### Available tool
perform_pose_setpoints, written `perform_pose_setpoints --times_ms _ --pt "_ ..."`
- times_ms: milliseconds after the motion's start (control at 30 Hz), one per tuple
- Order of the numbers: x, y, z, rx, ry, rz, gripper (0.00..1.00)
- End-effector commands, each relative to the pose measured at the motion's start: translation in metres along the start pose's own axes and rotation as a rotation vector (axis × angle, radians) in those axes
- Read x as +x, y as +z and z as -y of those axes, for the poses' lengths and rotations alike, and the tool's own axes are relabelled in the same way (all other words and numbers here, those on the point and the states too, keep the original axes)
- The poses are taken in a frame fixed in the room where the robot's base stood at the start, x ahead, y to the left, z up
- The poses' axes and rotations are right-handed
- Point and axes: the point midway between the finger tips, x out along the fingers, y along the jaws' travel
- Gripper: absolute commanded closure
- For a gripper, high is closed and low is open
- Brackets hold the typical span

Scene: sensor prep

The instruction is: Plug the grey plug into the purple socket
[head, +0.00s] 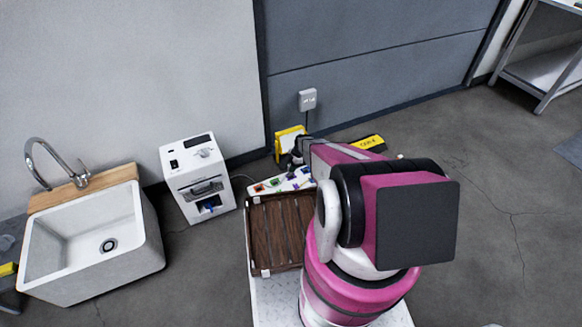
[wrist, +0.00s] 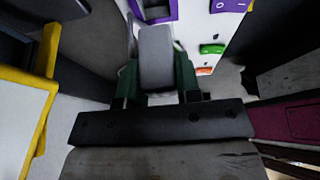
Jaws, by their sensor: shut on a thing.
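The grey plug (wrist: 157,55) is a rounded grey block, held between the two green fingers of my gripper (wrist: 157,80) in the wrist view. The purple socket (wrist: 174,8) is at the top of that view, a purple frame around a grey recess, on a white strip. The plug's far end is just below the recess and covers its lower part; I cannot tell whether they touch. In the head view my gripper (head: 296,157) is over the far end of the white strip (head: 268,187), partly hidden by my arm, and the plug cannot be made out.
A brown slatted tray (head: 279,232) lies in front of the strip. A yellow-framed panel (head: 288,139) stands behind it and also shows at the left of the wrist view (wrist: 22,110). A white machine (head: 197,178) and a sink (head: 95,235) stand to the left.

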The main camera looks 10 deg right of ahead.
Motion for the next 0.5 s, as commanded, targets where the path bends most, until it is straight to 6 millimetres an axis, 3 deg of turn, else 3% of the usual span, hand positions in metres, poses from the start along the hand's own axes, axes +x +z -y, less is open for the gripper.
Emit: perform_pose_setpoints --times_ms 500 --pt "0.0107 0.0044 -0.0001 0.000 0.000 0.000 0.91"
